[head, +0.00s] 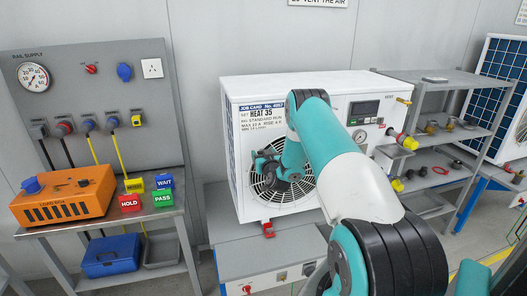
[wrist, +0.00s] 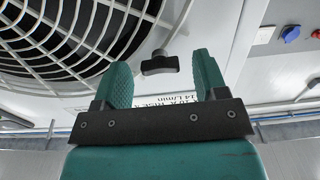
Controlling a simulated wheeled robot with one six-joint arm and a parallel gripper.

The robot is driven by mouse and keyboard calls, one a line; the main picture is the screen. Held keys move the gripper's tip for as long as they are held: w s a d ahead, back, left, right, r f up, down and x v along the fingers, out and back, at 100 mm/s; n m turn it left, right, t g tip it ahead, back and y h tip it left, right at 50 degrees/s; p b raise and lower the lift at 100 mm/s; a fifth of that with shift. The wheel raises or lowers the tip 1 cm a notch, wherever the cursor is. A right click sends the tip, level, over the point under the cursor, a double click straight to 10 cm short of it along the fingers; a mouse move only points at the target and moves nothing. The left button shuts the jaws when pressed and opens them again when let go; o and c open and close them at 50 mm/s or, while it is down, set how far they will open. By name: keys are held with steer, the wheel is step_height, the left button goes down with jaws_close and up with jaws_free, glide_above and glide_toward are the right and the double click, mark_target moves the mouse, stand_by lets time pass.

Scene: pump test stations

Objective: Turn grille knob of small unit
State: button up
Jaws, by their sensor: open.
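The small unit (head: 232,150) is a white box on a grey bench, with a round fan grille on its front and a job card (head: 264,113) at its upper left. In the wrist view the grille (wrist: 70,40) fills the upper left. The black grille knob (wrist: 159,63) has a bar-shaped handle and sits beside the grille's edge. My gripper (wrist: 162,68) has teal fingers, open, one on each side of the knob, with gaps visible. In the head view my gripper (head: 262,163) is at the unit's front, and my arm hides part of the grille; I cannot make out the knob there.
Left is a bench with an orange load box (head: 65,197), coloured signs and a blue toolbox (head: 109,255). Right of the unit a grey shelf (head: 455,80) holds small fittings. A gauge and display are on the unit's right front. A red clip (head: 268,229) sits below the grille.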

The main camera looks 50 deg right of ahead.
steer(key=c, duration=0.9)
steer(key=shift+f+m+b, duration=0.1)
steer(key=shift+m+b, duration=0.25)
steer(key=shift+m, duration=0.05)
steer(key=shift+d+m+b, duration=0.1)
steer(key=shift+m+b, duration=1.85)
steer(key=shift+m, duration=5.95)
